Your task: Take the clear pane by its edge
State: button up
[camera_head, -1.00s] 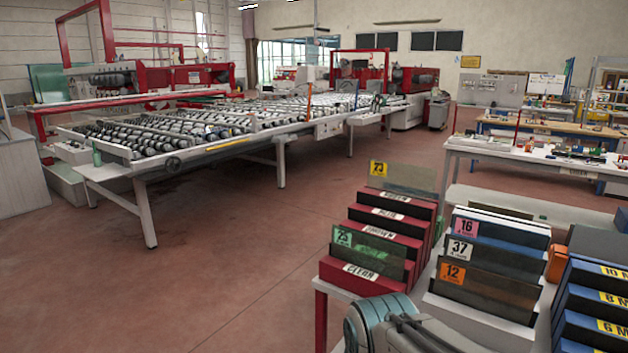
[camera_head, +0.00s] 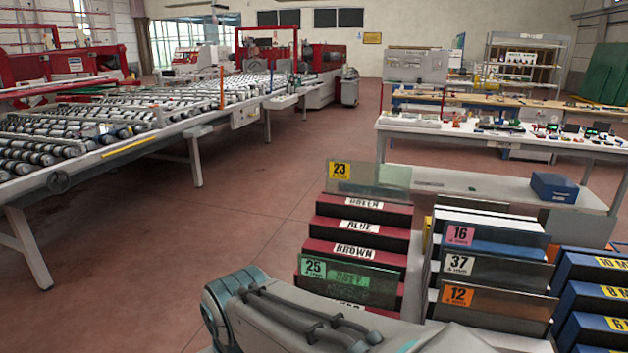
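A see-through pane with a green tag 25 (camera_head: 378,288) stands upright at the front of the red stepped rack (camera_head: 408,243). A label on the rack shows through it. The label on the rack's lowest front step is mostly hidden by my arm. Another see-through pane, with a yellow tag 23 (camera_head: 394,181), stands at the back of the same rack, above labels for green, blue and brown. My arm crosses the bottom of the view in front of the rack. My gripper is not in view.
Beside the red rack, a second rack holds dark panes tagged 16 (camera_head: 510,240), 37 (camera_head: 515,271) and 12 (camera_head: 510,302). Blue stepped blocks (camera_head: 590,272) stand at far right. A long roller table (camera_head: 150,145) fills the left. The red floor between is clear.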

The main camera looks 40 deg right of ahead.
aim_at(374, 182)
jog(key=z, duration=0.6)
jog(key=i, duration=0.95)
jog(key=z, duration=1.2)
jog(key=i, duration=0.2)
jog(key=z, duration=0.05)
